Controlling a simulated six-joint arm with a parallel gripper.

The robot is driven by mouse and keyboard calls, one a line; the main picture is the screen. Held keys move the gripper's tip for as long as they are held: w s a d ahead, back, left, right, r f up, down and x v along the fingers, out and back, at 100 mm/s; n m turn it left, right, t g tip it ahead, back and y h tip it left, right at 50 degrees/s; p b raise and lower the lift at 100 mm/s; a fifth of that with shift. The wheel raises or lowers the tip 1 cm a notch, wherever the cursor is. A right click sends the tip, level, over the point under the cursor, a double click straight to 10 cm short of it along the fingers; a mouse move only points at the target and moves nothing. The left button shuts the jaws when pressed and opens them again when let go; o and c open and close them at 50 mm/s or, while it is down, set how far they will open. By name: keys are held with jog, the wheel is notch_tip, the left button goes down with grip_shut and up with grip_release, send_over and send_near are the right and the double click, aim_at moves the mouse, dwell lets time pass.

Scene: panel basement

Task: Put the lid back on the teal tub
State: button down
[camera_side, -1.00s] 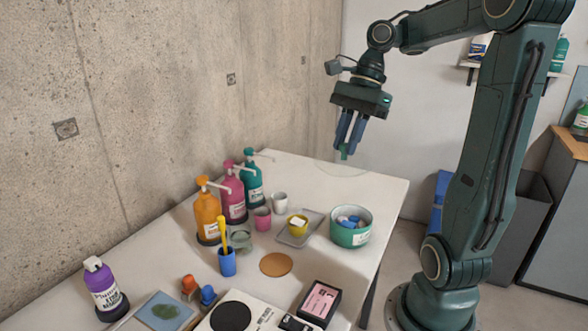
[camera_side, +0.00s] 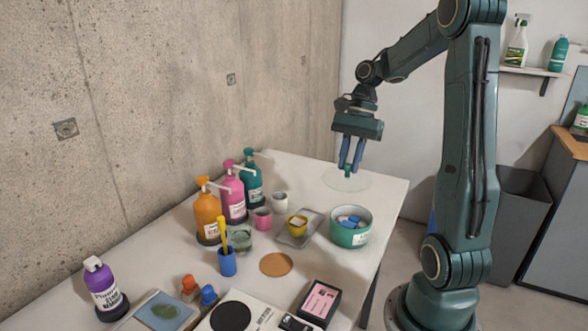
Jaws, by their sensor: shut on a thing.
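The teal tub (camera_side: 342,238) stands open near the right edge of the table, with blue and white pieces inside. The clear round lid (camera_side: 336,183) shows behind the tub in the picture, apart from it, and looks level. Its small green knob is between the fingers of my gripper (camera_side: 349,167), which points down and is shut on it. The lid is see-through and faint, so I cannot tell whether it touches the table or hangs above it.
Pump bottles in orange (camera_side: 208,215), pink (camera_side: 231,195) and teal (camera_side: 252,180) stand along the wall. A cork disc (camera_side: 277,264) and a black box (camera_side: 319,302) lie in front.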

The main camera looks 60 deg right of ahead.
jog(key=shift+s+d+f+n+g, duration=0.15)
jog(key=shift+d+f+n, duration=0.2)
jog(key=shift+d+f, duration=0.45)
jog(key=shift+s+d+f+n+g, duration=0.2)
jog(key=shift+d+f+n, duration=0.25)
jog(key=shift+f, duration=0.5)
jog(key=shift+s+d+f+n+g, duration=0.15)
jog(key=shift+d+f+n, duration=0.15)
jog(key=shift+d+f, duration=0.5)
jog(key=shift+a+f, duration=0.2)
jog(key=shift+f, duration=0.1)
jog(key=shift+f, duration=3)
jog(key=shift+f, duration=0.15)
jog(key=c, duration=0.7)
grip_release()
jog(key=shift+r, duration=3.5)
